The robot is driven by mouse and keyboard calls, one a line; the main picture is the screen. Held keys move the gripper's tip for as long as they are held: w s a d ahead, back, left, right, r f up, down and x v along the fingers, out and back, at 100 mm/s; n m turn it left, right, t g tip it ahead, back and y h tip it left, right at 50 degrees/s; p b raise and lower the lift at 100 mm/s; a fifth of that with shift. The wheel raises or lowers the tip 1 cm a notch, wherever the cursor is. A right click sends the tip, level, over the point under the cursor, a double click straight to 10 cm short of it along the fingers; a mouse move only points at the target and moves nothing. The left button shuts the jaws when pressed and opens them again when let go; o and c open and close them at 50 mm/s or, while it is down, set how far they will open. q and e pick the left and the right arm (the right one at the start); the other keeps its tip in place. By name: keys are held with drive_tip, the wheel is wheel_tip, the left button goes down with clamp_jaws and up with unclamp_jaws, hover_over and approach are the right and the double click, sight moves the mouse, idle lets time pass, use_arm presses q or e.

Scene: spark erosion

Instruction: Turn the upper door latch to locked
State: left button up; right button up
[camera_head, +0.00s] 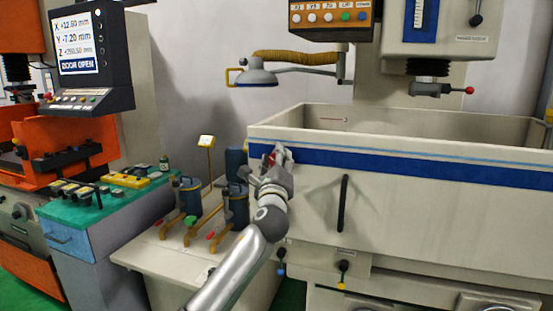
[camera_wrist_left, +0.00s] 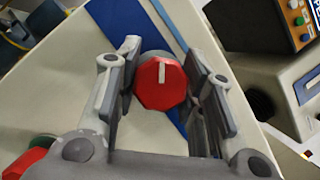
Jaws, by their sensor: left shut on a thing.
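The upper door latch is a red many-sided knob (camera_wrist_left: 155,92) with a white pointer mark, on the left part of the tank's front door (camera_head: 420,200). In the left wrist view its mark points toward the top of the picture. My left gripper (camera_head: 277,158) is at the knob, near the door's upper left corner. In the left wrist view its fingers (camera_wrist_left: 162,68) stand on both sides of the knob, shut on it. In the head view the gripper hides most of the knob. My right gripper is not in view.
The screen (camera_head: 80,45) at the left reads "DOOR OPEN". A black door handle (camera_head: 343,203) is right of my gripper. A low bench (camera_head: 165,262) with blue canisters (camera_head: 236,205) stands left of my arm. A lamp (camera_head: 258,78) hangs above. A second red knob (camera_wrist_left: 25,163) shows lower left in the wrist view.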

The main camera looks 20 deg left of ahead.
use_arm(q)
drive_tip(key=n, duration=0.2)
drive_tip(key=n+g+y+p, duration=0.1)
drive_tip(key=n, duration=0.1)
drive_tip(key=shift+r+g, duration=0.1)
drive_tip(key=shift+g, duration=0.2)
drive_tip(key=shift+n+g+p, duration=0.7)
drive_tip(key=shift+n+p, duration=0.25)
drive_tip(key=shift+n, duration=1.15)
drive_tip(key=o, duration=1)
drive_tip(key=v, duration=1.2)
